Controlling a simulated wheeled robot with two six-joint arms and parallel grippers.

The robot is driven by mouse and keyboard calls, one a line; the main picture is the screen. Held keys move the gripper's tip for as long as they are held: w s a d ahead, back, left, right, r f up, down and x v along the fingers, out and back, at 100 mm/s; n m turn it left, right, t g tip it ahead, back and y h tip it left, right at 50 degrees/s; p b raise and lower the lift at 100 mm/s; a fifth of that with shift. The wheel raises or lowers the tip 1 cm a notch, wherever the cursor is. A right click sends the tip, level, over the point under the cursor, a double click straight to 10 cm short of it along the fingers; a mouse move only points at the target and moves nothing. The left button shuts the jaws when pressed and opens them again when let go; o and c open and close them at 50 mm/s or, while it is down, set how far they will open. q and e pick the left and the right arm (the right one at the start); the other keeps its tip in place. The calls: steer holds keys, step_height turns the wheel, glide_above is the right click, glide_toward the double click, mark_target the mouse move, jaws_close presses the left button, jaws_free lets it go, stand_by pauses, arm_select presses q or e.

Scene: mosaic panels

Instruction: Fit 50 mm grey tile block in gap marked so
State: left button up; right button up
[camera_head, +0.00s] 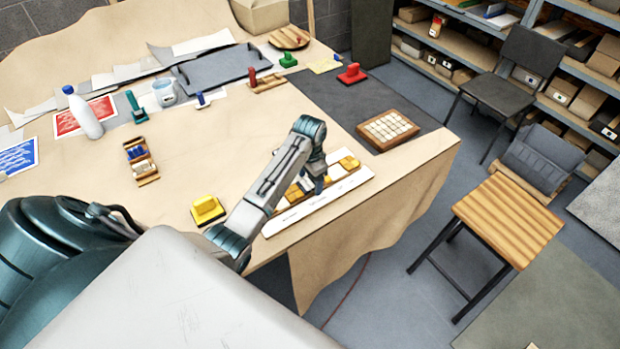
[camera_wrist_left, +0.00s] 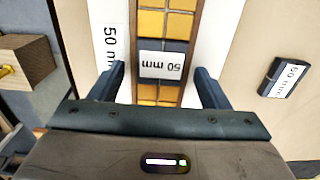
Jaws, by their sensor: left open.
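The grey tile block (camera_wrist_left: 162,62), labelled 50 mm, lies in the wooden-edged strip between yellow tiles in the left wrist view. I cannot tell if it is fully down in the strip. The white panel (camera_head: 285,222) carries this strip near the table's front edge, and a 50 mm label is printed beside the block in the wrist view. My left gripper (camera_wrist_left: 160,70) is open, one finger on each side of the block and apart from it. My right gripper is not in view.
A dark block (camera_wrist_left: 283,78) labelled 60 mm lies right of the panel in the wrist view. A yellow stamp-like piece (camera_head: 207,210) stands left of the panel. A framed tile tray (camera_head: 365,141) lies behind it. A wooden stool (camera_head: 508,218) stands beyond the table edge.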

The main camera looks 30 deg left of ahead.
mark_target(310, 182)
arm_select(q)
steer(key=shift+r, duration=0.1)
step_height(310, 182, up, 5)
steer(key=shift+r+b, duration=0.1)
steer(key=shift+b, duration=1.05)
step_height(310, 182, up, 6)
steer(key=p, duration=0.3)
steer(key=shift+f, duration=0.25)
steer(key=shift+f, duration=0.1)
